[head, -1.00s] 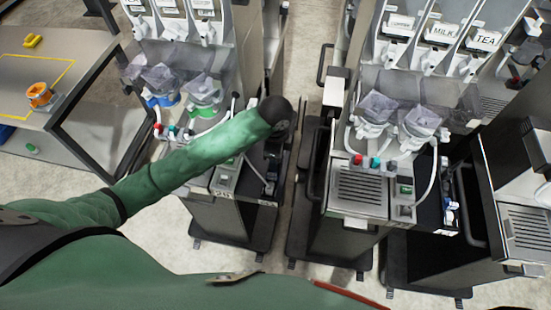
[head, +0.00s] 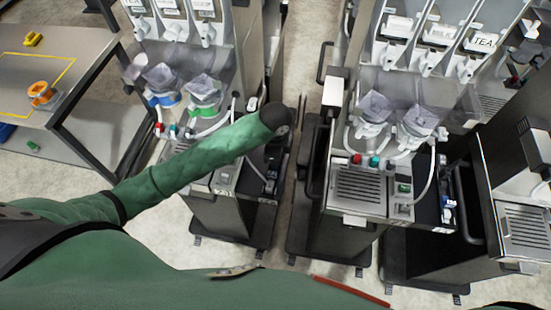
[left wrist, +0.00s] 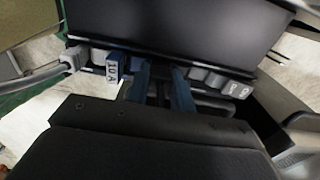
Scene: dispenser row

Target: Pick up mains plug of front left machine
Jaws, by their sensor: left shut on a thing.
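The front left machine (head: 226,212) is the dark cabinet under my green left arm in the head view. My left gripper (left wrist: 161,86) shows in the left wrist view, with two dark blue fingers pointing at a row of plugs and sockets on a dark housing. It is shut on a dark mains plug (left wrist: 160,94), mostly hidden between the fingers. In the head view, the arm's dark end hides most of this area. My right gripper is in neither view.
In the left wrist view, a block marked 10 A (left wrist: 113,68) and a grey plug with cable (left wrist: 71,60) sit left of my fingers. Another dispenser (head: 362,195) stands to the right across a narrow gap. A workbench (head: 85,50) stands at left.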

